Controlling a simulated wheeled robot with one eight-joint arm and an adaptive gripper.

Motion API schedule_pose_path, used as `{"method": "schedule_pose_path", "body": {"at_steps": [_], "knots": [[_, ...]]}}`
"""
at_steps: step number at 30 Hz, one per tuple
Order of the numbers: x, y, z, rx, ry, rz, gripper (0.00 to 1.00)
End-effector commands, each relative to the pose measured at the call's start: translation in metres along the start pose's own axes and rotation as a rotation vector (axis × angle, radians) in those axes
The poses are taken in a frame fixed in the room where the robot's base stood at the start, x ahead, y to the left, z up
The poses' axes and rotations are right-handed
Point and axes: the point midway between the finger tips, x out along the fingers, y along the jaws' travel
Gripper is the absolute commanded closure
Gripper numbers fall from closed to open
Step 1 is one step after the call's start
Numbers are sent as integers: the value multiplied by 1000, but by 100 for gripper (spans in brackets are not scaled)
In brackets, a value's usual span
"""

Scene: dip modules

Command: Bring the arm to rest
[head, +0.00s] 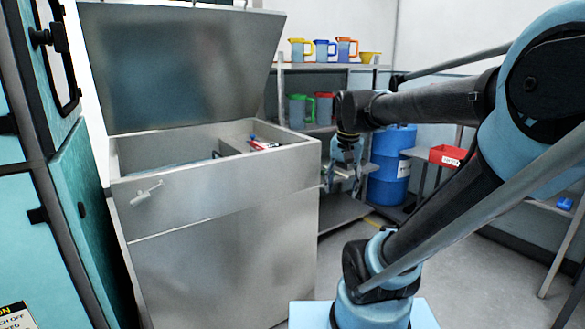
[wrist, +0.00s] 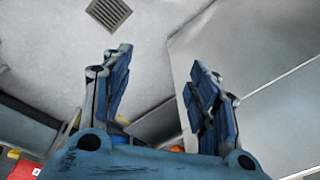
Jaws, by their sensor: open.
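My gripper (head: 347,165) hangs at the end of my arm in the head view, pointing down, to the right of the steel cabinet's front corner. In the wrist view my gripper (wrist: 158,90) shows two blue fingers spread wide apart with nothing between them. My arm reaches in from the right of the head view and is bent. I cannot tell how far the gripper is from the cabinet.
The steel cabinet (head: 220,235) stands with its lid (head: 180,65) raised. Behind are shelves with several jugs (head: 325,48) and a blue barrel (head: 392,165). A red bin (head: 446,156) sits on a bench at right. Floor (head: 480,275) shows clear at lower right.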

Motion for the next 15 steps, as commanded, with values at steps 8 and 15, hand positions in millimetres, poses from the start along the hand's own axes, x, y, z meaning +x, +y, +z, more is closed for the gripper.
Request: {"method": "schedule_pose_path", "body": {"at_steps": [8, 15], "knots": [[62, 52, 57, -215, 39, -1, 46], [104, 77, 88, -356, 64, 5, 46]]}}
